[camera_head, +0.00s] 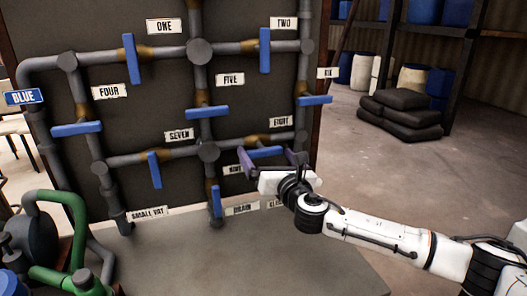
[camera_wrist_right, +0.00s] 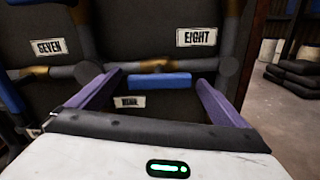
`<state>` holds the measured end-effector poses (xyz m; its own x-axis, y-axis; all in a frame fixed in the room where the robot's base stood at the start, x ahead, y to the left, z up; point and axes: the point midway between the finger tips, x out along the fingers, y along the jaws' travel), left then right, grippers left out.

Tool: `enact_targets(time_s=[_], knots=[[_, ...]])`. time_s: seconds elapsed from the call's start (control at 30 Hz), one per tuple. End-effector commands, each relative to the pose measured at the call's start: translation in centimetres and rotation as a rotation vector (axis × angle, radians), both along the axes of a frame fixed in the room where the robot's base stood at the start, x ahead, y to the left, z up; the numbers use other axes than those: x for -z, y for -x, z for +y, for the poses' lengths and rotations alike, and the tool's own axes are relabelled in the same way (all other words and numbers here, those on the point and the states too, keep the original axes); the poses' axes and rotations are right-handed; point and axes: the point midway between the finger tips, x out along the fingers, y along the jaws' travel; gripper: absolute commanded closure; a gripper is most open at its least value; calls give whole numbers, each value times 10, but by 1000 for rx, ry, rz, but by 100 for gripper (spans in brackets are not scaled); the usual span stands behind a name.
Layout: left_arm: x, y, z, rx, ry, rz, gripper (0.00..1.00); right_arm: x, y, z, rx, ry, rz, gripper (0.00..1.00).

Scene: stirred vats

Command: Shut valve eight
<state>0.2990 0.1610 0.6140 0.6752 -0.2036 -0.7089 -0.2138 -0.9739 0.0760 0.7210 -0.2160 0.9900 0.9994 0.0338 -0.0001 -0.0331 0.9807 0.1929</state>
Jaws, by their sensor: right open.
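Valve eight's blue handle (camera_head: 266,152) lies level, in line with its horizontal pipe, below the EIGHT label (camera_head: 281,122). In the right wrist view the handle (camera_wrist_right: 159,80) shows between my purple fingers, with the EIGHT label (camera_wrist_right: 197,37) above it. My right gripper (camera_head: 271,160) is open in front of the handle, one finger toward each end. In the wrist view the right gripper's (camera_wrist_right: 158,86) fingers stand apart, with gaps to the handle's ends; whether either touches it I cannot tell. My left gripper is not in view.
The dark panel carries grey pipes and several other blue handles, including valve seven (camera_head: 154,170), valve five (camera_head: 207,111) and the drain handle (camera_head: 216,201). Black sacks (camera_head: 400,112) lie at the back right; the floor there is clear.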

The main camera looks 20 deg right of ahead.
Motion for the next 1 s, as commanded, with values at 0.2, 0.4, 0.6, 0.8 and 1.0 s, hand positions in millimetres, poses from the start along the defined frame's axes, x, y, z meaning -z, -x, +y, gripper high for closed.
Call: enact_targets(time_s=[0.2, 0.4, 0.6, 0.8, 1.0], knots=[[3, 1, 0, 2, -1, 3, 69, 0, -25, 1, 1, -1, -1, 3], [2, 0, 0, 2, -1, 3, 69, 0, -32, 1, 0, -1, -1, 3], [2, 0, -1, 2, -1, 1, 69, 0, -32, 1, 0, -2, 0, 3], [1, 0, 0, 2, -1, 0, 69, 0, -32, 1, 0, -2, 0, 33], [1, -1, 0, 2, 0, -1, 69, 0, -32, 1, 1, -5, 0, 43]])
